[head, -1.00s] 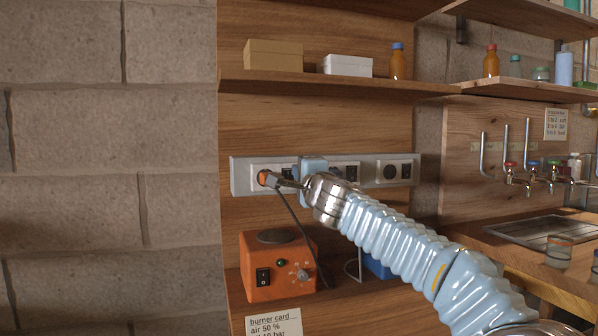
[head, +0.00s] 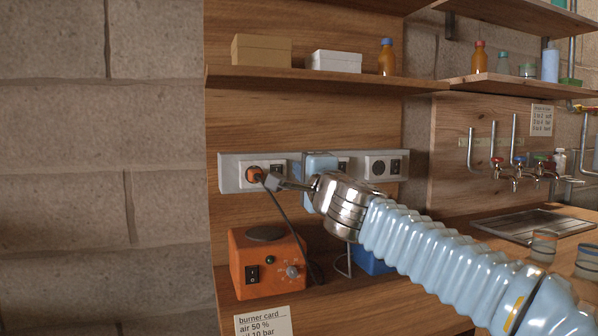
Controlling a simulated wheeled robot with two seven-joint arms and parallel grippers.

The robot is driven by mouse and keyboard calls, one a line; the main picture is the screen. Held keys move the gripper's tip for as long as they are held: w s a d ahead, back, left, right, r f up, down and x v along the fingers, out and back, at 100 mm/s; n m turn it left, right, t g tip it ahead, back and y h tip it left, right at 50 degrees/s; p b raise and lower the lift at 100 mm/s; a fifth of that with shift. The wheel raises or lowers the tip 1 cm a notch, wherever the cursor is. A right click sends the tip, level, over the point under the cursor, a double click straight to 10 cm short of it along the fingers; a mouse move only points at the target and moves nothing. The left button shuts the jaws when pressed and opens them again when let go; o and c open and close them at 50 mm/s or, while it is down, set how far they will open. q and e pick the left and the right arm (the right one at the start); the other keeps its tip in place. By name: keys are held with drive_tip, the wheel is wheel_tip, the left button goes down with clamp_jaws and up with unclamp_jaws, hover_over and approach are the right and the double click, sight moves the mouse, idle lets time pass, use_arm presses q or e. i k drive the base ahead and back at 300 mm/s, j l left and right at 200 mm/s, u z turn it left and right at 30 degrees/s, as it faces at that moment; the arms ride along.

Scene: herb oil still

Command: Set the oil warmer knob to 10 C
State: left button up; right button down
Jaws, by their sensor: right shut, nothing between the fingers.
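The oil warmer is an orange box (head: 262,292) with a round dark plate on top, on the wooden counter below the socket strip. Its small grey knob (head: 292,272) is on the front face at the right; the scale marks are too small to read. My left gripper is not in view.
A dark cable (head: 288,222) hangs from the plug beside the warmer. The grey socket strip (head: 232,178) is on the wooden panel. A blue object (head: 372,262) stands right of the warmer, and a burner card (head: 263,325) is in front. A shelf (head: 300,80) runs above.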

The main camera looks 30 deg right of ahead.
sight(290, 271)
drive_tip(key=k+j, duration=0.15)
drive_tip(key=k, duration=0.35)
drive_tip(key=k+j, duration=0.2)
drive_tip(key=k, duration=0.3)
